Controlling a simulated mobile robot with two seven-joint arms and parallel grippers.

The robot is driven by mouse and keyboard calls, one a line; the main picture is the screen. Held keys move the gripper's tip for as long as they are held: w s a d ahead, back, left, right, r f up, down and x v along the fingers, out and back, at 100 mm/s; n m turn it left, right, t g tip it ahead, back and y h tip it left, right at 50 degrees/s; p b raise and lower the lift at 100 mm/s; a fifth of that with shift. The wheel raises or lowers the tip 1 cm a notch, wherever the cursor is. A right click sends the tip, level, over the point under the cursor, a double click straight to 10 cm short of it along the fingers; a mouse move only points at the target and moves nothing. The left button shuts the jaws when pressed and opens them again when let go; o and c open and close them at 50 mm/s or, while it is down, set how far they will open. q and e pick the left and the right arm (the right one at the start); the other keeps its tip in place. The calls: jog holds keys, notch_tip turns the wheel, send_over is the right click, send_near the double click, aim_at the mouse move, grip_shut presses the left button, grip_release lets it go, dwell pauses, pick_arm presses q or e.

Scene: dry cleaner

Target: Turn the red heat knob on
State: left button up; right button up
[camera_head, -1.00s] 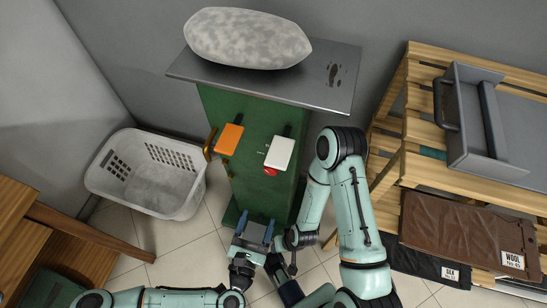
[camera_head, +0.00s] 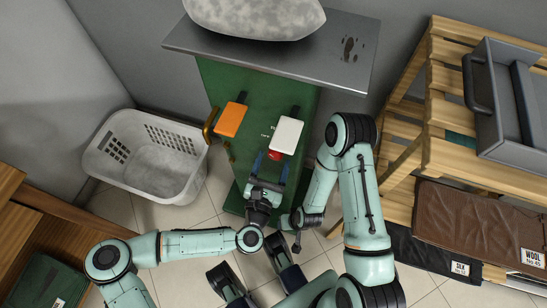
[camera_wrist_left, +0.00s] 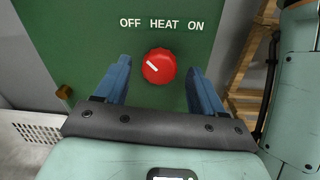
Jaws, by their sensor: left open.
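The red heat knob (camera_wrist_left: 159,66) sits on the front of a green cabinet (camera_wrist_left: 85,38). Its white mark points to the upper left, toward the OFF label; HEAT and ON are printed further right. In the head view the knob (camera_head: 273,154) shows just below a white box. My left gripper (camera_head: 270,168) is open at the green front. In the wrist view its blue fingers stand on both sides of the knob, with a gap on each side. My right arm (camera_head: 352,195) is folded to the right of the cabinet; its fingers do not show clearly.
An orange box (camera_head: 230,120) and the white box (camera_head: 286,135) stick out from the green front. A grey top (camera_head: 345,75) carries a pale padded form (camera_head: 255,17). A white basket (camera_head: 150,185) stands left, a wooden rack (camera_head: 440,110) right.

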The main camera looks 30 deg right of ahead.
pick_arm(q)
jog(key=shift+x, duration=1.05)
pick_arm(e)
jog(key=shift+s+f, duration=0.35)
jog(key=shift+s, duration=0.05)
pick_arm(q)
jog(key=c, duration=1.1)
jog(key=shift+o, duration=0.2)
